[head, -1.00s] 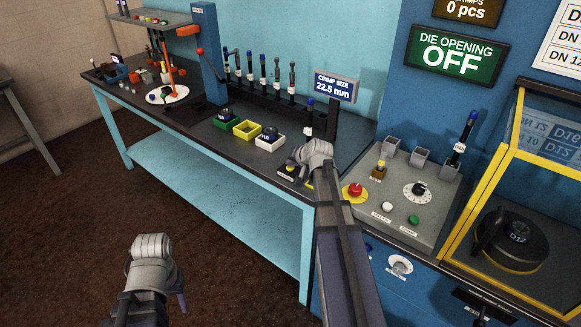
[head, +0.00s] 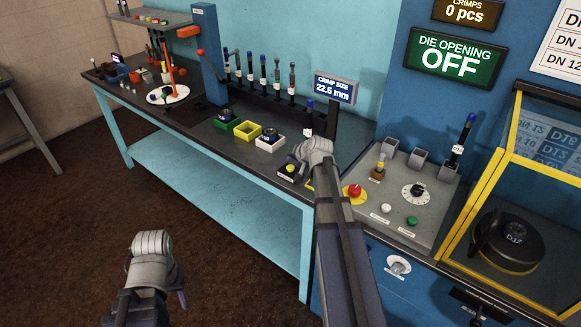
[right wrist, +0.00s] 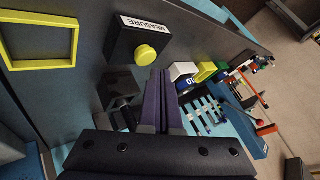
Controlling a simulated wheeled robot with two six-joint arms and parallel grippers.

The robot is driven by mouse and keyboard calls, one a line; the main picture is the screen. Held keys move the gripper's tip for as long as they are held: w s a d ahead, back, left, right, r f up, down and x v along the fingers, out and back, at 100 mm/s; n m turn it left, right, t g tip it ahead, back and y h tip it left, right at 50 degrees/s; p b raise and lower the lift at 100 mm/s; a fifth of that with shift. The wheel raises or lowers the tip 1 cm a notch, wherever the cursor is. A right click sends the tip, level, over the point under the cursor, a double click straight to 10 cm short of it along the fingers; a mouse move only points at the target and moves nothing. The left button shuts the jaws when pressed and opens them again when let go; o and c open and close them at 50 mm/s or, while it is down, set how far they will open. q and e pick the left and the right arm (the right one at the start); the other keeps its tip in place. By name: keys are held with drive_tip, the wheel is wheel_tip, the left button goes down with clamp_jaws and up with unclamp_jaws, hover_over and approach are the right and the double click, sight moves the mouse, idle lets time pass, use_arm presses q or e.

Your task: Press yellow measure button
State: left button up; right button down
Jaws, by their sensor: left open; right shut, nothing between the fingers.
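The yellow measure button (right wrist: 146,55) sits on a black box (right wrist: 122,48) with a white MEASURE label (right wrist: 146,26) in the right wrist view. In the head view the yellow button (head: 290,167) shows at the bench's front edge, just left of my right wrist. My right gripper (right wrist: 163,74) is shut and empty, its fingertips close beside the button. I cannot tell whether they touch it. In the head view its fingers are mostly hidden by my own wrist. My left gripper (head: 178,297) is low at the left, over the floor, far from the button.
A display (head: 335,87) reading about 22.5 mm stands behind the button. Green, yellow and white bins (head: 270,143) lie left of it, with upright hose fittings behind. A control panel with a red stop button (head: 355,191) is at the right. A yellow square outline (right wrist: 72,46) lies beside the box.

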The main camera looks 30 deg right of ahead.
sight(291, 169)
drive_tip(key=shift+r+p, duration=2.45)
drive_tip(key=shift+r, duration=0.1)
drive_tip(key=shift+f, duration=0.1)
drive_tip(key=s+a+f+n+g+y, duration=0.1)
drive_tip(key=s+a+f+n+g, duration=0.15)
drive_tip(key=a, duration=0.85)
drive_tip(key=s+a+f+n+g+y, duration=0.1)
drive_tip(key=s+a+f+n+g, duration=0.2)
drive_tip(key=a, duration=0.7)
drive_tip(key=s+a+n+g+h, duration=0.1)
drive_tip(key=s+a+n, duration=0.3)
drive_tip(key=s+a, duration=0.4)
drive_tip(key=s+a+f+n+g+h, duration=0.1)
drive_tip(key=s+a+n+g+h, duration=0.1)
drive_tip(key=s+a, duration=0.5)
drive_tip(key=s+n+g, duration=0.1)
drive_tip(key=s, duration=0.4)
drive_tip(key=shift+s+a+n, duration=0.35)
drive_tip(key=shift+s+a, duration=0.05)
